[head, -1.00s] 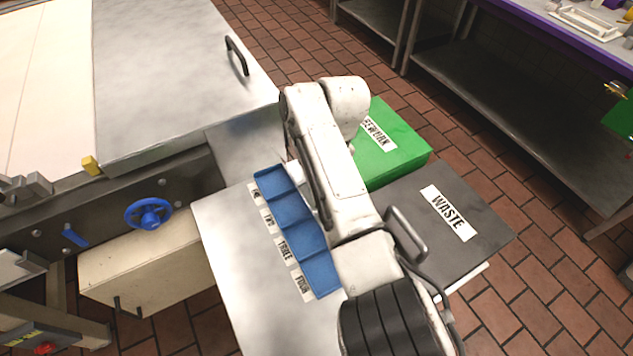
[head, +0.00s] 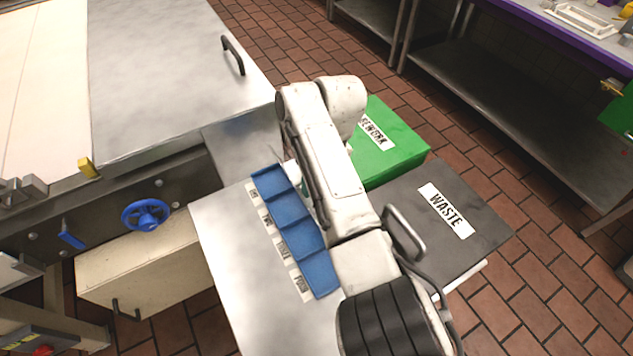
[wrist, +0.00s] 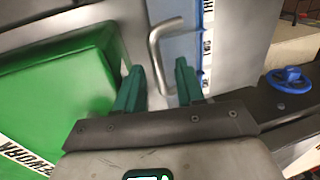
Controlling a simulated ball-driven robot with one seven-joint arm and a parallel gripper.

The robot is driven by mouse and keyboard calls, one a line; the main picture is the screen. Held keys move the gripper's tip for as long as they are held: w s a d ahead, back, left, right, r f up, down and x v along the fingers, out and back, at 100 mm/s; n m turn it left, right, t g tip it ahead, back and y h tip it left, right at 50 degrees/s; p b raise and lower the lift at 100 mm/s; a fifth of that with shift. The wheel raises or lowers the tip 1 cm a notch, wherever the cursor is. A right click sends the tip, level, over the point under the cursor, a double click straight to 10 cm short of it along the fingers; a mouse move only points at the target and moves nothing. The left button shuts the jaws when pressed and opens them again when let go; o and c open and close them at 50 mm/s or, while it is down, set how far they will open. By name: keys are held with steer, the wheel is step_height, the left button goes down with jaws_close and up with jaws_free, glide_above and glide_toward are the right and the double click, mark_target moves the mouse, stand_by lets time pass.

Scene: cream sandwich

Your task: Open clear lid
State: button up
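In the wrist view my gripper (wrist: 160,68) is open, its two green fingers apart. A grey metal bar handle (wrist: 156,50) lies between and just beyond the fingertips; I cannot tell whether they touch it. The handle sits on a pale bluish panel (wrist: 184,52), which looks like the clear lid over the blue bins, though its edges are hard to make out. In the head view the row of blue bins (head: 291,222) with labels stands on a steel table, and my arm hides the gripper and the handle.
A green rework bin (head: 405,160) and a dark waste bin (head: 478,250) with a handle stand right of my arm. A machine with a blue handwheel (head: 145,215) is at left. Bare steel table (head: 225,235) lies left of the blue bins.

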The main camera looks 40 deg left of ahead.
step_height(320, 180, up, 10)
steer(key=w+b, duration=0.1)
steer(key=shift+w+d, duration=0.35)
steer(key=shift+w, duration=0.05)
steer(key=shift+r, duration=0.1)
steer(key=shift+c, duration=0.2)
